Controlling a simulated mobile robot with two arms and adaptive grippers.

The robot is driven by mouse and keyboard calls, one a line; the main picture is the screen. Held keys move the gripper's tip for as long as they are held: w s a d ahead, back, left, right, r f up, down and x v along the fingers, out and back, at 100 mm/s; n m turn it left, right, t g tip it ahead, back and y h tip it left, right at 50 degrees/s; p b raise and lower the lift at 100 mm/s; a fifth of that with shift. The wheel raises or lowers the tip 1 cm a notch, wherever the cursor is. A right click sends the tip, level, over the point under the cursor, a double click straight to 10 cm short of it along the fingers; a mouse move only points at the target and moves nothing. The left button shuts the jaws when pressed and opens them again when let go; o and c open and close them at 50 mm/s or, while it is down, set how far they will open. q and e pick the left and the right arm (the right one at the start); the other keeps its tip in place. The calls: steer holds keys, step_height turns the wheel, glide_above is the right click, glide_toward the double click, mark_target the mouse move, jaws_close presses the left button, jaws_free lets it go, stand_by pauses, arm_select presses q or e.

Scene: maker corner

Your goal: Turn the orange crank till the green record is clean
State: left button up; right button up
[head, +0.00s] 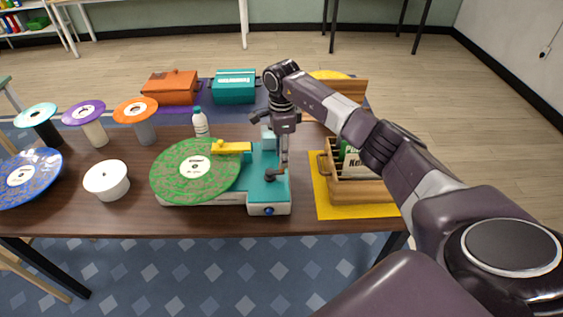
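The green record (168,178) lies flat on a white and teal machine (268,192) on the brown table. Its face is mottled with brownish-orange patches around a white centre label. A yellow arm (232,147) reaches from the machine over the record's back right edge. My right gripper (276,172) points down over the right part of the machine; its fingers look thin and dark, and I cannot tell whether they hold anything. No orange crank can be made out; the gripper may hide it. My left gripper is not in view.
A wooden rack (330,176) stands on a yellow mat (350,212) right of the machine. A white bottle (200,125) stands behind it. A white tub (107,181), a blue record (40,170) and several discs on stands are left. Orange (170,88) and teal (234,88) boxes stand behind.

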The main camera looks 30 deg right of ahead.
mark_target(275, 170)
steer(key=shift+f+p, duration=0.4)
steer(key=shift+f, duration=1.7)
jaws_close()
